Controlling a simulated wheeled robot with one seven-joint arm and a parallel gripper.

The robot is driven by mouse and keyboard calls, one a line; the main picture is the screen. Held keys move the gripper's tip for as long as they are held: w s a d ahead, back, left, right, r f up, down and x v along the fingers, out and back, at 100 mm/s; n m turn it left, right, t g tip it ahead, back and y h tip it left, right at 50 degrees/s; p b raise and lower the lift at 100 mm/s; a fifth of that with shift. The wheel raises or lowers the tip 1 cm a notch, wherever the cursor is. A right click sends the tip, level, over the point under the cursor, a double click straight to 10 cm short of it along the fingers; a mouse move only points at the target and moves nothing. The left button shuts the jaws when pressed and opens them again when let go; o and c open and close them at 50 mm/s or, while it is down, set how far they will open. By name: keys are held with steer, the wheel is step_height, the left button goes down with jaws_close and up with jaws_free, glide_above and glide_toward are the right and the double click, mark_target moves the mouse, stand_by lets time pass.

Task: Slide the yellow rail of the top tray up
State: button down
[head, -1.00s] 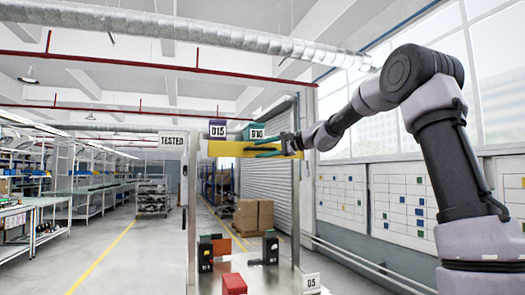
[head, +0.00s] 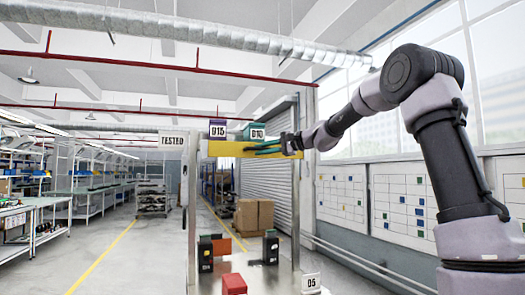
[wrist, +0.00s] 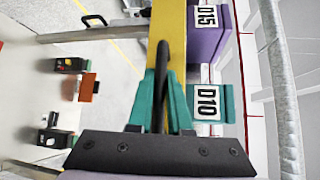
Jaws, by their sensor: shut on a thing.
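The yellow rail (head: 224,149) runs along the front of the top tray, high on a metal frame; it also shows in the wrist view (wrist: 171,20). A slim black bar (wrist: 162,65) stands out in front of the rail in the wrist view. My gripper (head: 262,149) is at the rail's front, right of its middle in the head view. Its teal fingers (wrist: 160,90) are shut on either side of the black bar. Their exact contact is partly hidden. A purple block marked D15 (head: 217,129) and a teal block marked D10 (head: 252,132) stand at the tray.
Below the tray, black devices (head: 206,254) (head: 270,247), a red block (head: 233,284) and a D5 label (head: 311,283) are on a lower surface. The aisle floor (head: 130,255) at left is clear.

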stand_by(0.8)
steer(key=shift+r, duration=2.8)
steer(key=c, duration=0.8)
jaws_free()
steer(key=shift+c, duration=0.2)
steer(key=shift+d, duration=0.1)
steer(key=shift+s+d, duration=0.15)
steer(key=shift+d, duration=0.2)
steer(key=v, duration=1)
steer(key=shift+s, duration=0.1)
